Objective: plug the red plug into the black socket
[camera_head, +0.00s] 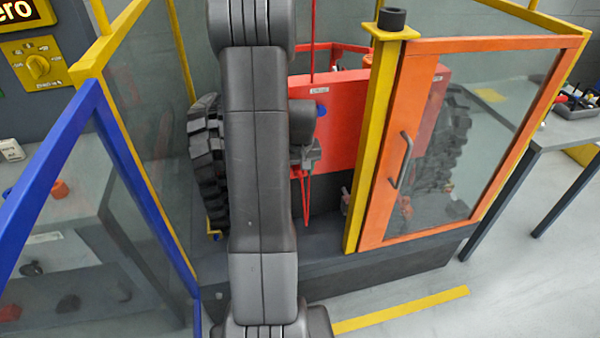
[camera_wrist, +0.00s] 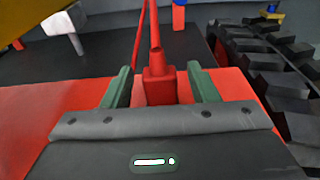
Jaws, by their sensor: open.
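The red plug (camera_wrist: 159,85) stands between the two green fingers of my gripper (camera_wrist: 159,68) in the wrist view, with a red cable running up from it. The fingers are apart, with a gap on each side of the plug. In the head view my arm hides most of the gripper and the plug. A red cable (camera_head: 313,45) hangs from above beside my arm there. I cannot make out the black socket for certain in either view.
A red carrier body (camera_head: 345,105) with black tracks (camera_head: 206,150) stands inside a fenced cell. An orange-framed door (camera_head: 420,150) with a handle and a yellow post (camera_head: 372,140) stand to the right. A blue frame (camera_head: 50,150) is at the left. Tracks (camera_wrist: 270,65) also lie close right in the wrist view.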

